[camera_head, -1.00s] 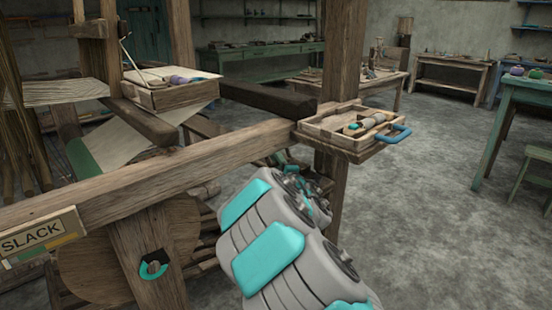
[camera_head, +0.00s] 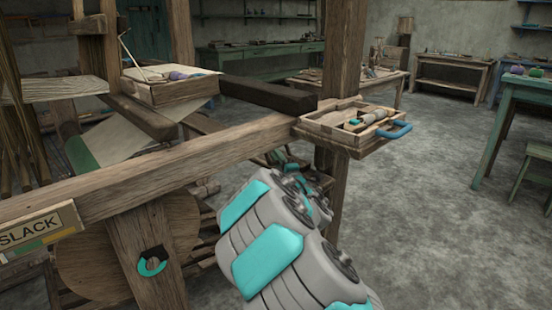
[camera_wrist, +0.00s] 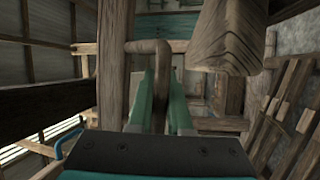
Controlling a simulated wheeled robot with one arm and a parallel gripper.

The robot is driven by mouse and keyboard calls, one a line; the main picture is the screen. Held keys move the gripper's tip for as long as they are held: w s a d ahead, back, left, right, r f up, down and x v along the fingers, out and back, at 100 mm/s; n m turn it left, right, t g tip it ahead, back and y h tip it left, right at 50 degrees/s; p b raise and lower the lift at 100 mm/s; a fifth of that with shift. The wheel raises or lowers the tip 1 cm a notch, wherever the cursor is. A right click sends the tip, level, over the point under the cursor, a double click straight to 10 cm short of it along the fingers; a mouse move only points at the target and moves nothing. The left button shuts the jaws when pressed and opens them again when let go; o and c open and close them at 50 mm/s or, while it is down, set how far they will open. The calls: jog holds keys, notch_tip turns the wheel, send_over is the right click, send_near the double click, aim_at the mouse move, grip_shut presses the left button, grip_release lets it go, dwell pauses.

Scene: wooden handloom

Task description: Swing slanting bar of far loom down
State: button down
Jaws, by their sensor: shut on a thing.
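My gripper (camera_wrist: 164,100) shows in the wrist view with its two green fingers closed around a brown, rounded bar (camera_wrist: 149,46). The bar bends at its top and runs down between the fingers. I take it for the slanting bar, but most of its length is hidden. In the head view my arm reaches under the loom's long beam (camera_head: 130,182). There, the fingers and the held bar are hidden behind my own wrist and the loom's timbers.
A tray with a blue handle (camera_head: 394,131) juts from the loom's post (camera_head: 340,70). A SLACK sign (camera_head: 38,232) and a wooden disc (camera_head: 90,262) are at lower left. A thick timber (camera_wrist: 228,35) stands close in the wrist view. Open floor (camera_head: 430,220) lies to the right.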

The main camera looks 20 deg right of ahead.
jog(key=shift+w+d+f+n+y+b, duration=0.1)
jog(key=shift+f+n+b, duration=0.15)
jog(key=shift+f+b, duration=0.35)
jog(key=shift+s+d+f+n+y+b, duration=0.1)
jog(key=shift+f+n+b, duration=0.15)
jog(key=shift+b, duration=0.5)
jog(key=shift+w+d+f+n+y+b, duration=0.1)
jog(key=shift+f+n+b, duration=0.1)
jog(key=shift+f+b, duration=0.4)
jog(key=shift+r+t, duration=0.2)
jog(key=shift+t, duration=0.1)
jog(key=c, duration=0.8)
grip_release()
jog(key=shift+c, duration=0.2)
jog(key=v, duration=0.7)
jog(key=shift+s+b, duration=0.4)
